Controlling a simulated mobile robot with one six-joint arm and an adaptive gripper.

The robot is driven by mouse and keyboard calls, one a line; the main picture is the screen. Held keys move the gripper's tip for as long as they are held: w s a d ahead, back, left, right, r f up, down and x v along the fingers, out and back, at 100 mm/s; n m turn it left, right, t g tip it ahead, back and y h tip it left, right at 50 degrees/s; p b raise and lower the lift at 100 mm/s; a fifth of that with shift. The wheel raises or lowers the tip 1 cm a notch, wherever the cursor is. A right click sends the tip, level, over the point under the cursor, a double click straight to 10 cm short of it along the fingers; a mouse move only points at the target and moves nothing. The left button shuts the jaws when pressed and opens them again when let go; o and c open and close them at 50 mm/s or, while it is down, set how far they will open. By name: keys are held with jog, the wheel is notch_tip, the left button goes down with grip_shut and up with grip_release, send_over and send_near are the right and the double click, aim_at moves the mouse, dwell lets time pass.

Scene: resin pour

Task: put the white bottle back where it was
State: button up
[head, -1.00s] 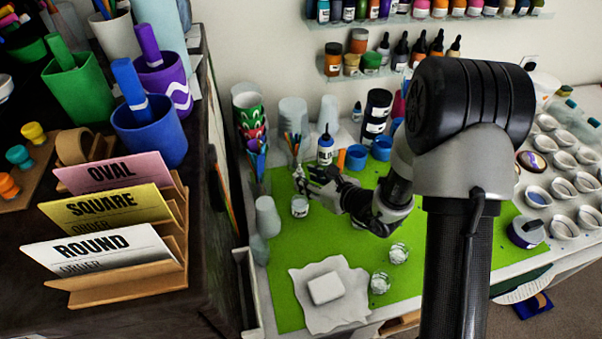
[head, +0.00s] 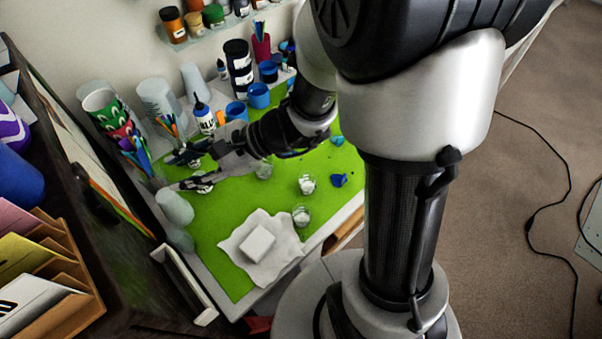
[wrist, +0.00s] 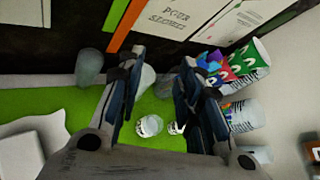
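The white bottle (head: 205,119) with a dark pointed cap and dark lettering stands upright at the back edge of the green mat (head: 238,281), in front of a wall. My gripper (head: 173,173) is over the mat's left part, in front of and left of the bottle and apart from it. Its fingers are spread with nothing held between them; the wrist view also shows the parted fingers (wrist: 155,88). A small clear cup with white contents (head: 203,187) is below the fingers. I cannot make out the bottle in the wrist view.
Stacked white cups (head: 174,206) stand close to the fingertips at the mat's left edge. Patterned cups (head: 112,114) stand behind. Blue cups (head: 258,96) are right of the bottle. A white block (head: 257,243) on paper and clear cups (head: 301,215) occupy the front.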

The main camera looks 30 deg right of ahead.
jog(key=s+r+n+g+h, duration=0.2)
jog(key=s+r+n+g, duration=0.1)
jog(key=s+n, duration=0.5)
jog(key=s+d+r+n+t+h, duration=0.1)
jog(key=s+d+n+h, duration=0.3)
jog(key=d, duration=0.4)
jog(key=s+d+r+n+t+h, duration=0.2)
jog(key=s+d+r+n+h, duration=0.1)
jog(key=d, duration=0.5)
jog(key=s+n+h, duration=0.1)
jog(key=n+h, duration=0.1)
jog(key=h, duration=0.1)
jog(key=shift+s+d+r, duration=0.2)
jog(key=shift+d+r, duration=0.15)
